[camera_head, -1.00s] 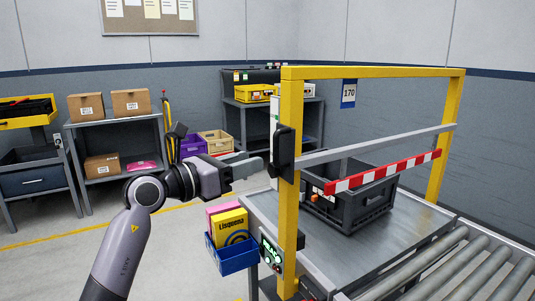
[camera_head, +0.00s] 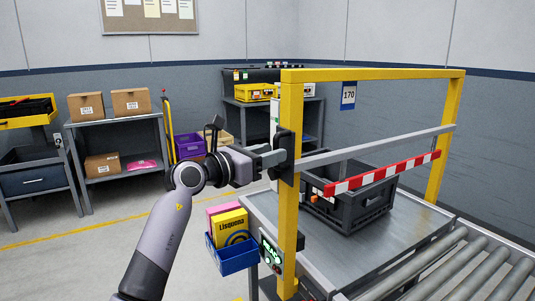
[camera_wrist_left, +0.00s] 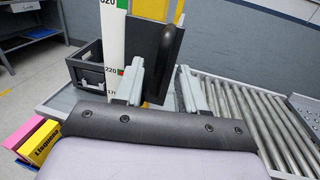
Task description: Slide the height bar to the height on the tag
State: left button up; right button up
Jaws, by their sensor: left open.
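The height bar (camera_head: 375,147) is a grey bar across the yellow frame (camera_head: 289,215), level, with a red-and-white striped strip (camera_head: 385,172) below it. Its black handle (camera_head: 284,147) is at the left post; it also shows in the left wrist view (camera_wrist_left: 172,45). The tag (camera_head: 348,95) hangs from the top beam and reads 170. A white scale (camera_wrist_left: 111,40) beside the handle shows 220 and a partly hidden lower number. My left gripper (camera_head: 275,157) is open at the handle, its fingers (camera_wrist_left: 160,84) on either side of it in the wrist view. Contact cannot be told.
A black crate (camera_head: 350,205) stands on the metal table under the bar, beside rollers (camera_head: 460,270). A blue bin (camera_head: 233,256) with boxes and a small control panel (camera_head: 271,252) are on the table's left side, below my left arm. Shelves stand behind.

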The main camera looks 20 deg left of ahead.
aim_at(287, 170)
pick_arm(q)
grip_shut()
notch_tip(287, 170, down, 6)
jog(key=shift+r+b, duration=0.2)
jog(key=shift+b, duration=0.85)
jog(key=shift+r, duration=0.2)
grip_release()
jog(key=v, duration=0.7)
jog(key=shift+b, duration=0.35)
